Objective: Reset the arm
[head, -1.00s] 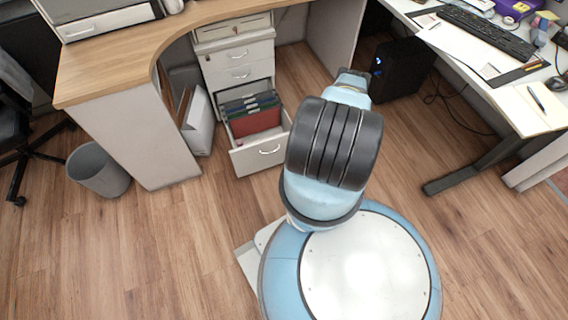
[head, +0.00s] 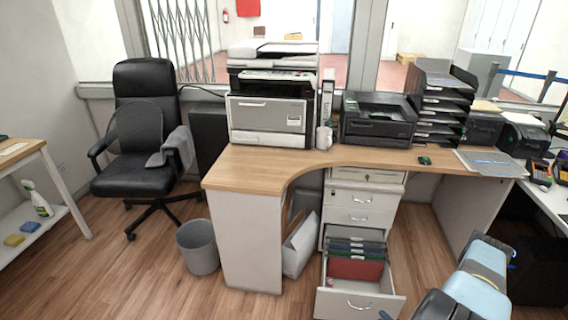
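My arm (head: 478,283) shows at the lower right of the head view, in light blue and black. It reaches up in front of the floor by the desk's right side. Its end is not clearly visible, and I cannot make out my gripper's fingers. Nothing is seen held.
A wooden desk (head: 250,170) carries printers and a stack of black trays (head: 440,105). Its bottom drawer (head: 357,304) stands open with hanging folders. A grey bin (head: 198,247) and a black office chair (head: 140,130) stand left. Floor (head: 130,280) at the lower left is clear.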

